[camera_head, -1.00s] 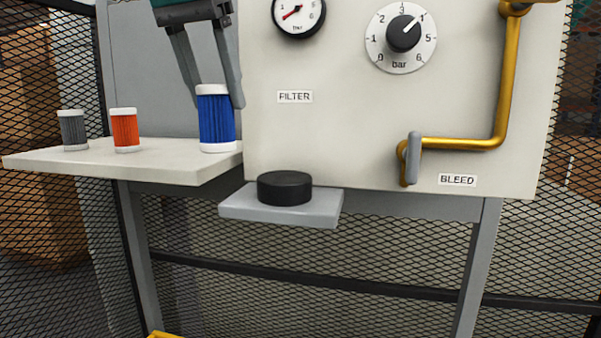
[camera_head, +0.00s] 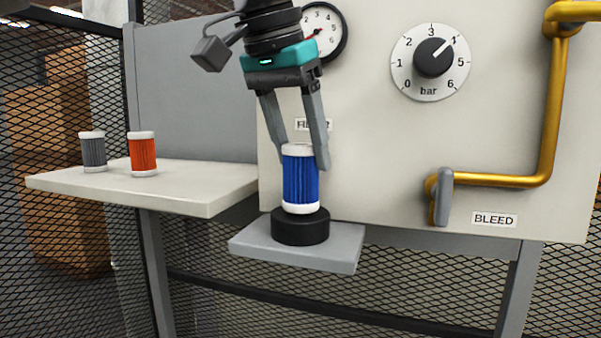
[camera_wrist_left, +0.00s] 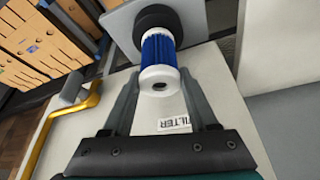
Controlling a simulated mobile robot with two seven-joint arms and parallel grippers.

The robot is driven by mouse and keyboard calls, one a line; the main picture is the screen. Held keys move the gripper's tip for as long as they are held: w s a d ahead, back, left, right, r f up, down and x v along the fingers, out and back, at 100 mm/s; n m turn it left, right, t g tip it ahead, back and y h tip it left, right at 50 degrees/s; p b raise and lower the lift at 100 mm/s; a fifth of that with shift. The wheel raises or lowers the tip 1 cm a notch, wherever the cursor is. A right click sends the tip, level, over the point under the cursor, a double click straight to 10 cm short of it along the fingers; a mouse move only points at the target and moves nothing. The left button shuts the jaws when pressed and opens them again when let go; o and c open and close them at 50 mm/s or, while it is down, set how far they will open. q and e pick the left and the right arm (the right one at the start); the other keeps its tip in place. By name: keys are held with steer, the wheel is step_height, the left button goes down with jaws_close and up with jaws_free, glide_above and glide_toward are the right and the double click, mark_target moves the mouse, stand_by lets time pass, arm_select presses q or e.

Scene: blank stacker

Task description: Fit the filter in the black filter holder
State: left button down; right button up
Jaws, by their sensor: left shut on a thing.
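The blue filter (camera_head: 300,182), pleated with white end caps, stands upright over the black filter holder (camera_head: 300,229). Its lower white cap shows at the holder's top; I cannot tell whether it touches or sits just above. My left gripper (camera_head: 303,158) is shut on the filter's upper part, pointing down. In the left wrist view, the blue filter (camera_wrist_left: 158,52) is between the fingers of my left gripper (camera_wrist_left: 158,76), with the holder (camera_wrist_left: 156,18) beyond it. The holder's opening is hidden. My right gripper is not in view.
The holder rests on a small grey shelf (camera_head: 340,250). A grey filter (camera_head: 93,153) and an orange filter (camera_head: 143,155) stand on the pale side shelf (camera_head: 215,188). The panel carries a gauge (camera_head: 326,32), a dial (camera_head: 431,57) and a yellow pipe (camera_head: 500,180) with a grey lever (camera_head: 444,197).

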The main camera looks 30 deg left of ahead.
mark_target(300, 174)
arm_select(q)
steer(key=shift+f, duration=1.65)
steer(key=shift+c, duration=0.9)
jaws_free()
steer(key=shift+f, duration=0.1)
steer(key=v, duration=1.2)
